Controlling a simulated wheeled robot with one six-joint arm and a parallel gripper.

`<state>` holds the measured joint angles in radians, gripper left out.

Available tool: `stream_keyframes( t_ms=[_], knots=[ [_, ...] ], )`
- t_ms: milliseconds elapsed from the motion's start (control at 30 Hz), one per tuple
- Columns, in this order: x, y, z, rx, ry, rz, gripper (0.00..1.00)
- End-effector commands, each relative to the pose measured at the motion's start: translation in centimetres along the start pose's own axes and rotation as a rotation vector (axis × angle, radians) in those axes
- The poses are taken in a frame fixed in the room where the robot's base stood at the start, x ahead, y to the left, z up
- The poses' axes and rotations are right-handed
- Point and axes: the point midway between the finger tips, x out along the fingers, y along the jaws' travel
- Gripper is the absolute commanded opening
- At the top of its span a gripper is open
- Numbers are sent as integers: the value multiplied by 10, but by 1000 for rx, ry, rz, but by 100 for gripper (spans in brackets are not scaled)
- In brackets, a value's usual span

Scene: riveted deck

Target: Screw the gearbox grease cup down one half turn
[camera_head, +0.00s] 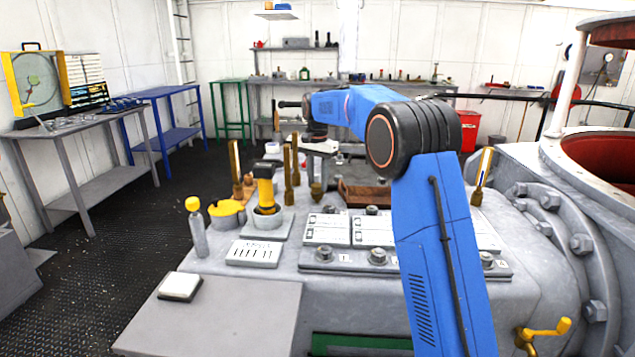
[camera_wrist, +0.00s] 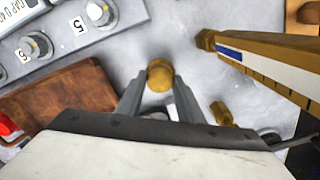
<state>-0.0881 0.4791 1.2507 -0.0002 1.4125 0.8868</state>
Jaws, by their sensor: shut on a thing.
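The grease cup (camera_wrist: 159,76) is a small round brass cap, seen from above in the wrist view. My gripper (camera_wrist: 160,88) is shut on it, one grey finger on each side. In the head view the brass cup (camera_head: 316,190) stands on the grey gearbox top (camera_head: 215,270), beneath my gripper. My fingers are small and hard to make out there. The cup's lower part and thread are hidden in the wrist view. I cannot tell its turn angle.
A brass gauge with a blue and white strip (camera_wrist: 262,62) stands close by. A small brass fitting (camera_wrist: 222,113) is near my right finger. A brown tray (camera_wrist: 72,98) lies to the left. A labelled panel with bolts (camera_head: 378,257) and a yellow-topped grey bottle (camera_head: 198,235) are nearer me.

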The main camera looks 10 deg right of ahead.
Motion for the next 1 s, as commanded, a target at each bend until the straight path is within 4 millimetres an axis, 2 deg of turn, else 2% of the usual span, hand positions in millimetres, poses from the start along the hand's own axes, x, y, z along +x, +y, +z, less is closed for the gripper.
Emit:
stream_keyframes(
  t_ms=[267, 700, 733, 767, 800, 1000],
  knots=[
    [-4, -1, 0, 64, 4, -6, 11],
    [-4, -1, 0, 70, 4, -6, 11],
    [-4, -1, 0, 70, 4, -6, 41],
    [-3, -1, 0, 70, 4, -6, 48],
    [-3, -1, 0, 70, 4, -6, 52],
    [-2, 0, 0, 70, 2, -3, 52]
  ],
)
